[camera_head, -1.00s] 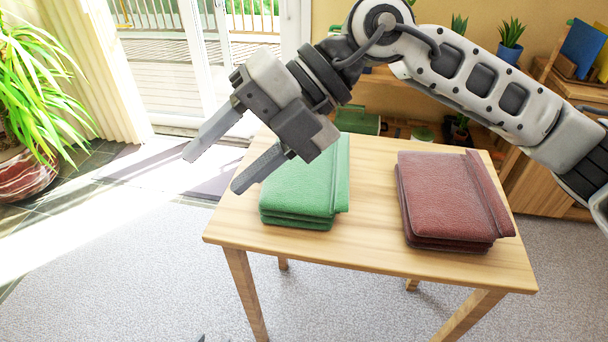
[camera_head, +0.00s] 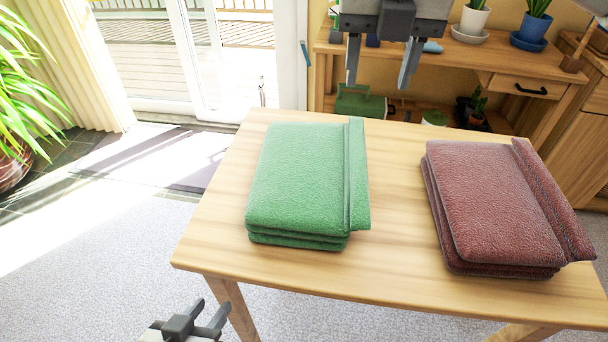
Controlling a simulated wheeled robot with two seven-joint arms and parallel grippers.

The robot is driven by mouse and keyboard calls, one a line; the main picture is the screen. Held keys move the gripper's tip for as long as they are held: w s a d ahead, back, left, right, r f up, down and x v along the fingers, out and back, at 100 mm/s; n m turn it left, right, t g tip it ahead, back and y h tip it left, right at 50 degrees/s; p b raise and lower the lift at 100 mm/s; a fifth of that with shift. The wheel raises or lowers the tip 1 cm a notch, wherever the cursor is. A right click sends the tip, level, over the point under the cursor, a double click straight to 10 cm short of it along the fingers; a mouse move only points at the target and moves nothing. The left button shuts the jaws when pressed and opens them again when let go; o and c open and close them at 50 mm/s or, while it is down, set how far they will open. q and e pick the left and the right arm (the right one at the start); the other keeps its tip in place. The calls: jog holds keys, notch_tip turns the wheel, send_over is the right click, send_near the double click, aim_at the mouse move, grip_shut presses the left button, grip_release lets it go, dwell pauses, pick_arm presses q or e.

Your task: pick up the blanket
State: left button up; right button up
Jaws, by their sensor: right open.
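A folded green blanket (camera_head: 298,180) lies on the wooden table (camera_head: 395,215), left of its middle, with a raised folded edge along its right side. A folded dark red blanket (camera_head: 490,200) lies on the table's right part, with a similar raised edge. My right gripper (camera_head: 380,82) hangs at the top of the view, fingers down and apart, empty, above and beyond the green blanket in the picture. My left gripper (camera_head: 212,306) is at the bottom, off the table's front left corner, with its fingers apart and nothing visible between them.
A wooden shelf unit (camera_head: 455,52) with potted plants stands behind the table. A green box (camera_head: 360,102) sits on its lower level. A glass door and a large plant (camera_head: 25,95) are at the left. Bare tabletop separates the two blankets.

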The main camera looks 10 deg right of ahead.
send_over(359, 156)
jog(key=f, duration=0.7)
jog(key=s+f, duration=0.1)
jog(key=f, duration=0.2)
jog(key=shift+d+f+p, duration=0.15)
jog(key=shift+f+p, duration=0.15)
jog(key=shift+w+f+p, duration=0.15)
jog(key=shift+f+p, duration=0.05)
jog(key=shift+f, duration=1.15)
jog(key=shift+w+f+p, duration=0.15)
jog(key=shift+f, duration=1.15)
grip_shut()
jog(key=shift+w+r, duration=0.1)
jog(key=shift+r, duration=0.05)
